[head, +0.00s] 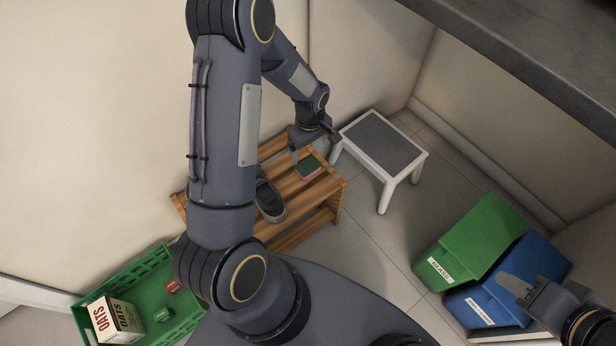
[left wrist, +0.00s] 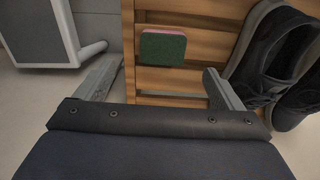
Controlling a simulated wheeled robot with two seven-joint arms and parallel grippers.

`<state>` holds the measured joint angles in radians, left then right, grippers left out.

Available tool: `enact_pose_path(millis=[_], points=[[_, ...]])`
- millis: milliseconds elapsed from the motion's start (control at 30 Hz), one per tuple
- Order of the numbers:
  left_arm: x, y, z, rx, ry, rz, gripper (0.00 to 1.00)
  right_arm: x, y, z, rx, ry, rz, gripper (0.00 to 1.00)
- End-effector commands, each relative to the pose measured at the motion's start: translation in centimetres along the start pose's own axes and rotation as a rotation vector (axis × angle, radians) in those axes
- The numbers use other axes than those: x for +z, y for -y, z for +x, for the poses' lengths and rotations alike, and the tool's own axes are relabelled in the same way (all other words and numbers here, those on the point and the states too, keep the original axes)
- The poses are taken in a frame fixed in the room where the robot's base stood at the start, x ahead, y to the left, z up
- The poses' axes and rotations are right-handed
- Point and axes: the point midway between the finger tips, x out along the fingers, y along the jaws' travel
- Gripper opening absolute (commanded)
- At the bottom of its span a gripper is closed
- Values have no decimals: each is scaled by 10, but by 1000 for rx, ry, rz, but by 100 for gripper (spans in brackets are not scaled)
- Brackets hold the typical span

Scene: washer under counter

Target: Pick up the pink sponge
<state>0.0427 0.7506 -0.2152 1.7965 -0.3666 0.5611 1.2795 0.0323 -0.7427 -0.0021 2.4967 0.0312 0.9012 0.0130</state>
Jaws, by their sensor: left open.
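The sponge (head: 308,169) lies on the slatted wooden rack, near its right end. In the left wrist view the sponge (left wrist: 162,49) shows a dark green face with a thin pink edge. My left gripper (head: 316,148) is open and empty above the rack, close to the sponge. In the left wrist view the fingers of my left gripper (left wrist: 163,82) are spread wide, with the sponge ahead, between their lines. My right gripper (head: 518,287) is at the lower right, in front of the blue bin; its jaw opening is not clear.
Dark shoes (head: 269,200) sit on the wooden rack (head: 325,190) beside the sponge. A white stool (head: 384,143) with a grey top stands to the right. Green (head: 476,240) and blue (head: 515,277) bins stand at right. A green crate (head: 140,268) holds an oats box (head: 112,322).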

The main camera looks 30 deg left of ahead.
Motion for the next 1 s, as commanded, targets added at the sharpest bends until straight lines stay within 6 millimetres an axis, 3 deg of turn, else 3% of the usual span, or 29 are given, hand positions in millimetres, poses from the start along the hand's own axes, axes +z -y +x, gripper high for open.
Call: enact_pose_path(millis=[633, 933, 1000], points=[[-4, 5, 80, -9, 0, -9, 89, 14, -13, 28, 0, 0, 0, 37], [-4, 4, 85, -6, -1, -9, 89, 14, -13, 28, 0, 0, 0, 37], [-4, 4, 85, -7, -1, -9, 80, 14, -13, 28, 0, 0, 0, 37]])
